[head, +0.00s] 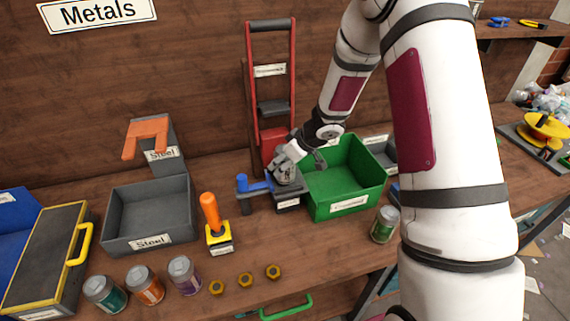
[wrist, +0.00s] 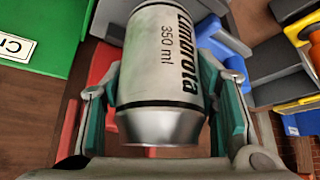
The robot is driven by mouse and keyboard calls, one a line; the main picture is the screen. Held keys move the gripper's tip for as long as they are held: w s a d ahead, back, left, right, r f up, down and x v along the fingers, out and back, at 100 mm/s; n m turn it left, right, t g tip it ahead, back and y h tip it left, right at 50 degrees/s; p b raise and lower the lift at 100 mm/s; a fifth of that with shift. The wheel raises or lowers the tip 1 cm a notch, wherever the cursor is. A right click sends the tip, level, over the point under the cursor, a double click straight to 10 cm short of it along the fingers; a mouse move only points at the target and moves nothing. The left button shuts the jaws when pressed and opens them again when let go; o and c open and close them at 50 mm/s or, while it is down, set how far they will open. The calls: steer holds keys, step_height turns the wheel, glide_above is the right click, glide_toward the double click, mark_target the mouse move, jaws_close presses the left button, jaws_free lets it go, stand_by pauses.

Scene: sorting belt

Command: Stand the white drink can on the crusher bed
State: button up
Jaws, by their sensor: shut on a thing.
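The white drink can (wrist: 165,65) with dark lettering fills the middle of the wrist view, between the two fingers. My gripper (wrist: 165,105) is shut on it, a teal pad on each side. In the head view my gripper (head: 290,162) is over the crusher, and the can (head: 284,176) shows only in part below it. The crusher bed (head: 289,201) is the dark block at the foot of the red-framed crusher (head: 271,95). The can looks upright at the bed; I cannot tell whether it touches it.
A green bin (head: 346,206) stands just right of the bed, and a blue-handled clamp (head: 254,185) just left. An orange-handled lever (head: 212,220) and a grey steel bin (head: 150,213) are further left. Several cans (head: 145,284) and brass nuts (head: 245,279) lie along the front.

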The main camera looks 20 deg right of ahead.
steer(key=shift+f, duration=0.4)
steer(key=shift+f, duration=0.15)
steer(key=o, duration=0.8)
